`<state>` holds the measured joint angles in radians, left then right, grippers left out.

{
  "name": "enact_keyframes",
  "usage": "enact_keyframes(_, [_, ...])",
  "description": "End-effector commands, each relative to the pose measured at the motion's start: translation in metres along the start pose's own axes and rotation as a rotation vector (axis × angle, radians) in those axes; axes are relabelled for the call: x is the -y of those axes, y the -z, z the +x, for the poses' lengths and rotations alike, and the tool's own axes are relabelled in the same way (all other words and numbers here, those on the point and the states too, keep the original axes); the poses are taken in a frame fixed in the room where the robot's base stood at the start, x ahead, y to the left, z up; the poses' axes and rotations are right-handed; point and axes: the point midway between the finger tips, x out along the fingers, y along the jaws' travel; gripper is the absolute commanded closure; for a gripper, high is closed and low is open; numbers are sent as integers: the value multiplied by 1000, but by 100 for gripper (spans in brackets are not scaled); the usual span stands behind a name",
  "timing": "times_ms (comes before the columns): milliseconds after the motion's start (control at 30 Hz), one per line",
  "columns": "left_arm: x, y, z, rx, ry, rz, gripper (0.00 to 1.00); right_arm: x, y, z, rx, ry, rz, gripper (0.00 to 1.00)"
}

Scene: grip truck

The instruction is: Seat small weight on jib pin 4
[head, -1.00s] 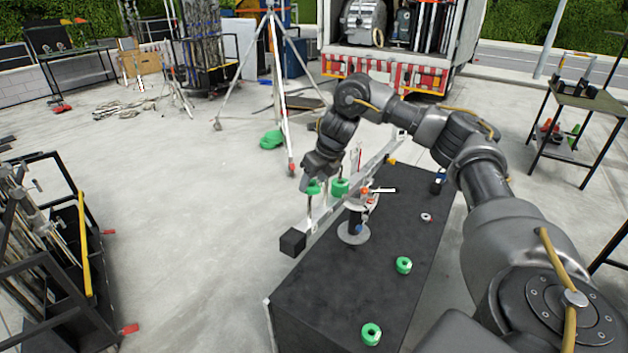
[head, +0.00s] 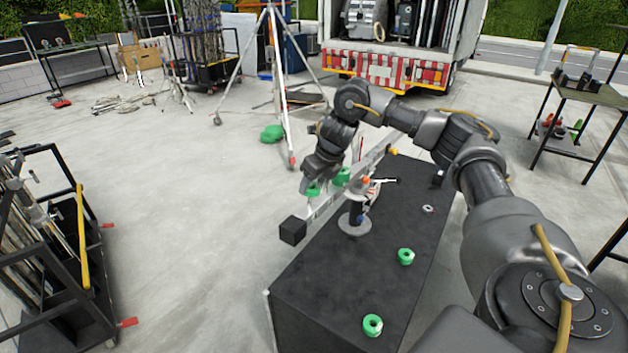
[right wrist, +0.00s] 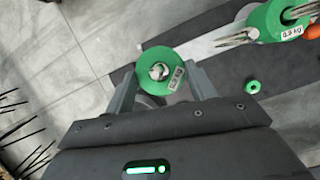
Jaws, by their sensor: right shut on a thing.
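My right gripper (head: 312,186) is shut on a green ring-shaped small weight (head: 314,190) over the near end of the jib (head: 323,208). The held weight (right wrist: 150,64) also shows between the fingers in the right wrist view, with a label on its side. Something pale shows in its hole; I cannot tell how far a pin passes into it. Another green weight (head: 341,177) sits on a neighbouring jib pin; the right wrist view shows this labelled weight (right wrist: 262,22) with metal pins through it. My left gripper is not in view.
The jib's post stands on a round base (head: 355,225) on the black table (head: 330,290). A black block (head: 293,230) is at the jib's near end. Two loose green weights (head: 406,256) (head: 373,325) lie on the table. An orange knob (head: 365,181) is by the post.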

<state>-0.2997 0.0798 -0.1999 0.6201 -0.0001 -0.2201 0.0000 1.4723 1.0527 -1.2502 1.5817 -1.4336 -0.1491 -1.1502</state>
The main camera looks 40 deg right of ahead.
Motion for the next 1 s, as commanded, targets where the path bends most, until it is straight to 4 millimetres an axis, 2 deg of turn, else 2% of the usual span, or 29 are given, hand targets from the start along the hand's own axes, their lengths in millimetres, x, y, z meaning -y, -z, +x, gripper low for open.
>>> enact_keyframes(1000, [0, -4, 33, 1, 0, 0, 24, 0, 21, 51, 1, -1, -1, 67])
